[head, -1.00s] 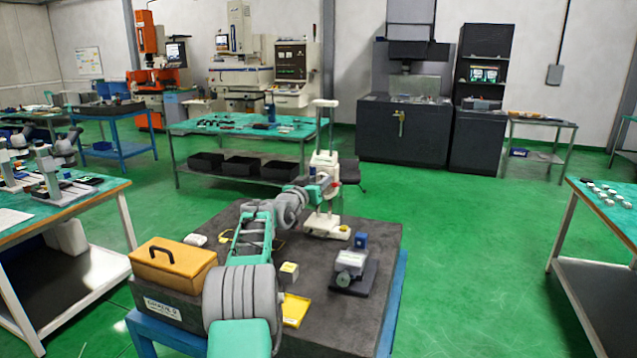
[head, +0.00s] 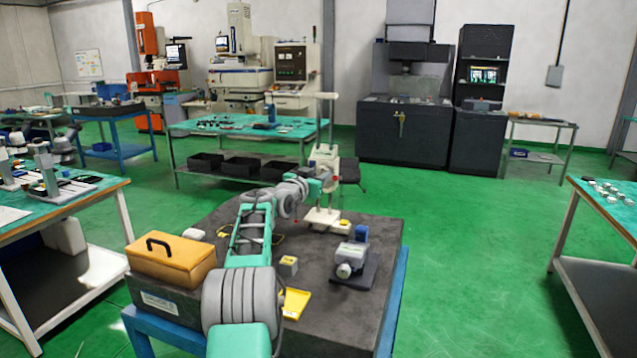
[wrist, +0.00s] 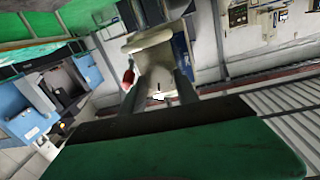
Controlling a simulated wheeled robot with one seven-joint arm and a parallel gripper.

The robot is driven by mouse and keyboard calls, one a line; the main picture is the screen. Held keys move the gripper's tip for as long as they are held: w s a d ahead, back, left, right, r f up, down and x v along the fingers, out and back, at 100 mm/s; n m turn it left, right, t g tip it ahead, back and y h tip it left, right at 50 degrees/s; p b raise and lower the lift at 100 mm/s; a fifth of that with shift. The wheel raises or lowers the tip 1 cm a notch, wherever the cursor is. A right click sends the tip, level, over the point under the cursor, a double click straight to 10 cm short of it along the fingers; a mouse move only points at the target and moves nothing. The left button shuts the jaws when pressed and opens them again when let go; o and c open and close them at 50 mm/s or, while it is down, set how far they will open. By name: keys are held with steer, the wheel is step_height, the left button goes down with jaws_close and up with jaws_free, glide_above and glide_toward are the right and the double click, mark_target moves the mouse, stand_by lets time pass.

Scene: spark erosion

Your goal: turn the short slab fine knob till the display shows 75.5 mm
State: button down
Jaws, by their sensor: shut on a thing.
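The tall pale gauge stand (head: 326,218) stands upright on the dark stone plate, with a post and a white body. My gripper (head: 326,181) is at the body of the stand, at mid height. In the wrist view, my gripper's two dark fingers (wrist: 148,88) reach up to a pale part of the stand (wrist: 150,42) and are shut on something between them. I take this to be the fine knob, but its outline is mostly hidden. A red part (wrist: 127,78) shows beside the left finger. No display reading can be made out.
The dark stone plate (head: 225,232) also carries an orange case (head: 172,262), a small grey block (head: 288,266), a yellow tray (head: 295,303) and a grey device (head: 352,259). Benches stand left and right. Green floor is free to the right.

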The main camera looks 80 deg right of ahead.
steer(key=m+b, duration=0.3)
steer(key=m, duration=0.1)
steer(key=shift+s, duration=0.15)
steer(key=shift+m+t+b, duration=0.5)
steer(key=shift+m+b, duration=0.55)
steer(key=shift+m, duration=1.15)
steer(key=c, duration=1.2)
jaws_free()
steer(key=a+b, duration=0.1)
steer(key=a, duration=0.1)
steer(key=a+b, duration=0.1)
steer(key=a, duration=0.2)
steer(key=w+a+b, duration=0.1)
steer(key=a, duration=0.1)
steer(key=shift+a+r, duration=0.35)
steer(key=shift+r, duration=0.05)
